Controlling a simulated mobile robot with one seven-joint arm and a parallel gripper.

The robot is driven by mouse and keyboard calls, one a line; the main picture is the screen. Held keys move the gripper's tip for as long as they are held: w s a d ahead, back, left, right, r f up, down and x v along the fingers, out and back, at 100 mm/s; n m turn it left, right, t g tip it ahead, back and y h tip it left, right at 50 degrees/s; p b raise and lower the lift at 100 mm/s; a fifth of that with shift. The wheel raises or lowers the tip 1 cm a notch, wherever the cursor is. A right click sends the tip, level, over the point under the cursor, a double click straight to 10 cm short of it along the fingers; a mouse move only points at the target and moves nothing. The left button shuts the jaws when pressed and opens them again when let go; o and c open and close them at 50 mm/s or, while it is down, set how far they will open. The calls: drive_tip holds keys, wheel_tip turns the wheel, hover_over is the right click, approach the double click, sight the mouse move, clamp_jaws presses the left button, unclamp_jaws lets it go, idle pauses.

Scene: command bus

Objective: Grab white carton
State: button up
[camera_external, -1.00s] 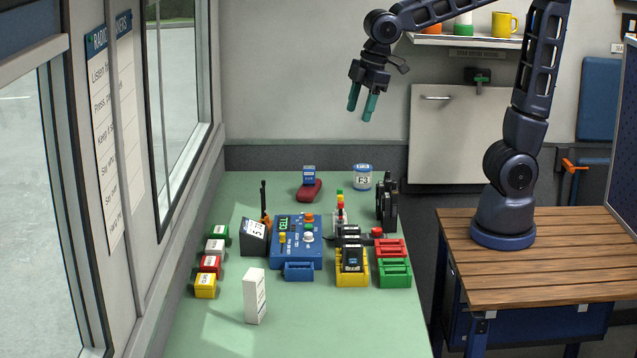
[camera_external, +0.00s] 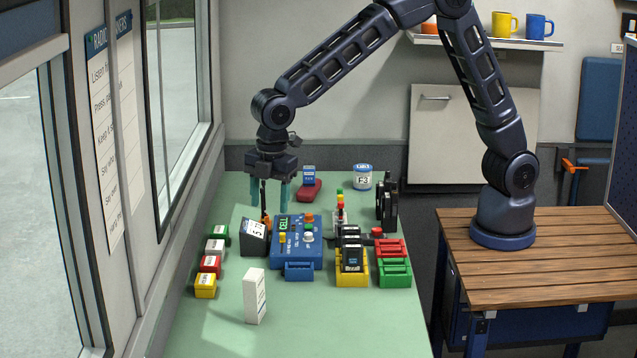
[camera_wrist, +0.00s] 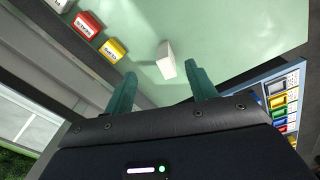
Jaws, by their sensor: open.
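The white carton (camera_external: 254,296) stands upright on the green table near its front, with open table around it. It also shows in the wrist view (camera_wrist: 166,62), beyond my fingertips and between them. My gripper (camera_external: 271,207) points down over the table behind the carton, above the area of the black device and the blue control box. Its two teal fingers are spread, with nothing between them; in the wrist view my gripper (camera_wrist: 162,75) is also open. The carton is apart from the fingers.
A row of small coloured boxes (camera_external: 211,263) stands left of the carton. The blue control box (camera_external: 297,250), a black device (camera_external: 254,237) with an antenna, and yellow (camera_external: 352,280), red and green trays stand behind it. The table's front (camera_external: 340,325) is clear.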

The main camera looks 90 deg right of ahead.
drive_tip(key=n, duration=0.2)
hover_over(255, 274)
drive_tip(key=shift+g, duration=0.3)
wheel_tip(255, 274, down, 9)
drive_tip(key=shift+r, duration=0.1)
wheel_tip(255, 274, down, 5)
drive_tip(key=shift+a+f, duration=0.1)
drive_tip(key=shift+f, duration=0.1)
drive_tip(key=shift+w+f, duration=0.2)
drive_tip(key=shift+f, duration=2.4)
drive_tip(key=c, duration=1.1)
